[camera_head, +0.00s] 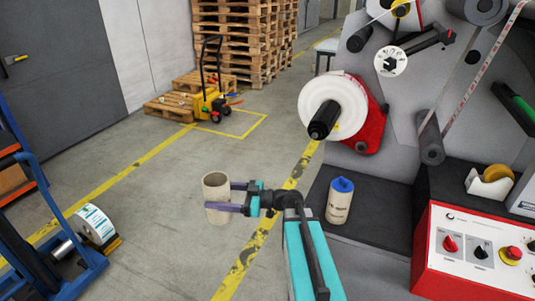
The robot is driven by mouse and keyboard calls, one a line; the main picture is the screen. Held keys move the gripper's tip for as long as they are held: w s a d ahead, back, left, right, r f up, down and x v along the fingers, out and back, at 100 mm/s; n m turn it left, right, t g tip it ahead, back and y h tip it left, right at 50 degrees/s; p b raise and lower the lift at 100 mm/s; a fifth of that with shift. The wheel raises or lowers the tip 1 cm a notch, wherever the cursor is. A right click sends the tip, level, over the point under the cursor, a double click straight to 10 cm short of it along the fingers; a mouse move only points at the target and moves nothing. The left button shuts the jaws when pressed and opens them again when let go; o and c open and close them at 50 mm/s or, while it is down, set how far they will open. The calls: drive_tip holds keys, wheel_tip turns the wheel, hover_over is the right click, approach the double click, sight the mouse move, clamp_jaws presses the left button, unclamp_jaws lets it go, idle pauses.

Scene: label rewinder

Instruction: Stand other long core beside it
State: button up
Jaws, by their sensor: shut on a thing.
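My gripper (228,197) is at the middle of the head view, reaching left. It is shut on a beige cardboard core (216,192), with one finger across its near side and the other behind it. The core is upright, and its hollow top shows. Grey floor shows around it in the picture, and how high it is held is hard to tell. I see no second bare core that I can make out.
A beige container with a blue cap (339,200) stands on a dark surface (372,215) by the rewinder. The red control box (470,250) is at right. A white roll (334,104) sits on a spindle. A blue rack (40,215) with a label roll (96,224) is at left.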

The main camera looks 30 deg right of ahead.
drive_tip(key=a, duration=0.5)
drive_tip(key=shift+a, duration=0.15)
drive_tip(key=shift+s, duration=0.15)
